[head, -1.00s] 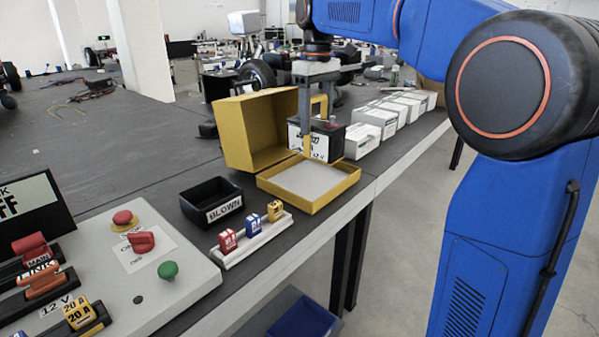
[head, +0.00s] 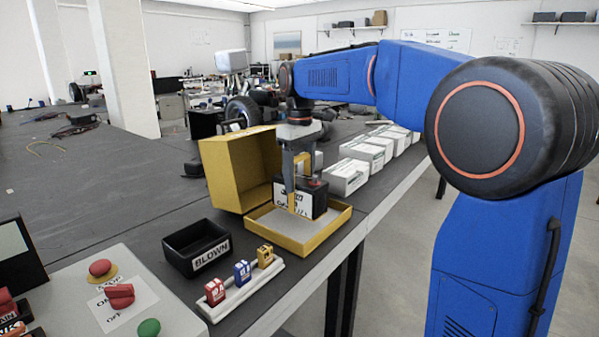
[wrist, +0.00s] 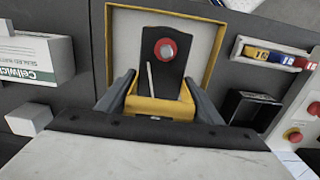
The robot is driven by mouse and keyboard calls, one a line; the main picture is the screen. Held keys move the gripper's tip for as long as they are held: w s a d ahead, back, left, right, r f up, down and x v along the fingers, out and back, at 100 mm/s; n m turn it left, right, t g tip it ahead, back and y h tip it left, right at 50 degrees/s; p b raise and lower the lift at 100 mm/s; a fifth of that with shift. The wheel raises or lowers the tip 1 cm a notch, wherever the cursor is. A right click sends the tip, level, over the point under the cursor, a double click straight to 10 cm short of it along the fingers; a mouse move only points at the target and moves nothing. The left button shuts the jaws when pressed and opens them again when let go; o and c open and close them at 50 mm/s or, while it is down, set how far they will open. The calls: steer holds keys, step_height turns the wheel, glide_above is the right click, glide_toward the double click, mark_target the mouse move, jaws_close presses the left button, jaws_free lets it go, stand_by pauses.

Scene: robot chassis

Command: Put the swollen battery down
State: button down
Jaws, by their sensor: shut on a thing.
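The swollen battery (head: 313,203) is a black block with a white label. My gripper (head: 297,182) is shut on it from above. In the head view the battery hangs over or stands in the back part of the open yellow tray (head: 320,236), which has a pale floor; I cannot tell whether its base touches. In the wrist view the battery (wrist: 160,58) shows its dark top and a round red cap, with yellow pieces between my grey fingers. The pale tray floor (wrist: 125,40) shows around it. The battery's underside is hidden.
A yellow lid or box (head: 235,175) stands open behind the tray. A black bin marked BLOWN (head: 196,247) and a rack of coloured fuses (head: 242,282) are in front. White boxes (head: 346,177) line the right. A switch panel (head: 120,310) is at lower left.

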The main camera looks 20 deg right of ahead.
mark_target(300, 179)
steer(key=shift+f, duration=1.75)
steer(key=shift+f, duration=0.15)
steer(key=c, duration=0.5)
jaws_free()
steer(key=shift+c, duration=0.2)
step_height(300, 179, up, 12)
steer(key=shift+r, duration=0.1)
